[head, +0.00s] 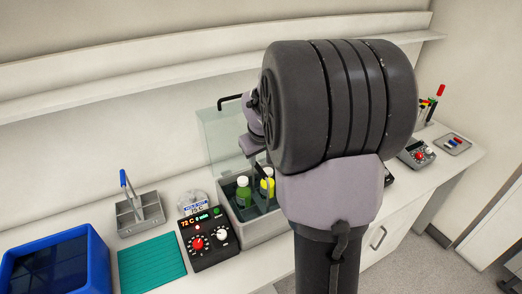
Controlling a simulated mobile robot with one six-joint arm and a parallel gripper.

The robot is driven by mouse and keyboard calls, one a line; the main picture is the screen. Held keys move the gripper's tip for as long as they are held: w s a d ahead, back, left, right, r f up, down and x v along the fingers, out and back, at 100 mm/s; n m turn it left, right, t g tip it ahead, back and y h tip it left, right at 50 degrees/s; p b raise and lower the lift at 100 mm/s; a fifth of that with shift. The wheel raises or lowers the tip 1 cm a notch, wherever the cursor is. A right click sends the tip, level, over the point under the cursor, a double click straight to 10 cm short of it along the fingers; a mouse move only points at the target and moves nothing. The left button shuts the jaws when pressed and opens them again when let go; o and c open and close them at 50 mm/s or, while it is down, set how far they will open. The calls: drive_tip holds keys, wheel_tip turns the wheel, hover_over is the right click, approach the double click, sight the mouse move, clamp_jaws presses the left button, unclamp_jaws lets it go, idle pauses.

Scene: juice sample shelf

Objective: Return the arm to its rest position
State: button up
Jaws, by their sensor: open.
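My arm fills the middle of the head view, with its large dark joint in front of the bench. My gripper (261,178) shows only partly, to the left of that joint. It is open and points down over a grey bath (262,231). A green bottle (244,193) and a yellow bottle (267,188), both with pale caps, stand upright in the bath. The gripper's fingers are close to the yellow bottle; I cannot tell whether they touch it. My arm hides the right side of the bath.
The bath's clear lid (222,139) stands raised behind it. A control box (207,238), teal mat (151,263), grey caddy (140,214) and blue bin (55,262) lie left. A device (415,154), pens (431,105) and small tray (453,145) are right. A long shelf (120,90) runs above.

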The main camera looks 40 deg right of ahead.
drive_tip(key=s+a+f+t+y+b, duration=0.1)
drive_tip(key=s+a+b, duration=0.25)
drive_tip(key=a, duration=0.35)
drive_tip(key=s+a+f+m+y+b, duration=0.1)
drive_tip(key=s+a+f+b, duration=0.1)
drive_tip(key=a+b, duration=0.4)
drive_tip(key=s+a+f+t+b, duration=0.1)
drive_tip(key=s+a+b, duration=0.25)
drive_tip(key=a, duration=0.35)
drive_tip(key=s+a+f+y+b, duration=0.1)
drive_tip(key=s+a+f+b, duration=0.2)
drive_tip(key=s+a, duration=0.2)
drive_tip(key=s+a+f+m+y+b, duration=0.1)
drive_tip(key=s+a+f+y+b, duration=0.1)
drive_tip(key=s+a, duration=0.4)
wheel_tip(320, 180, down, 2)
drive_tip(key=shift+s+a+f+b, duration=0.15)
drive_tip(key=shift+s+a+b, duration=0.1)
drive_tip(key=shift+b, duration=0.55)
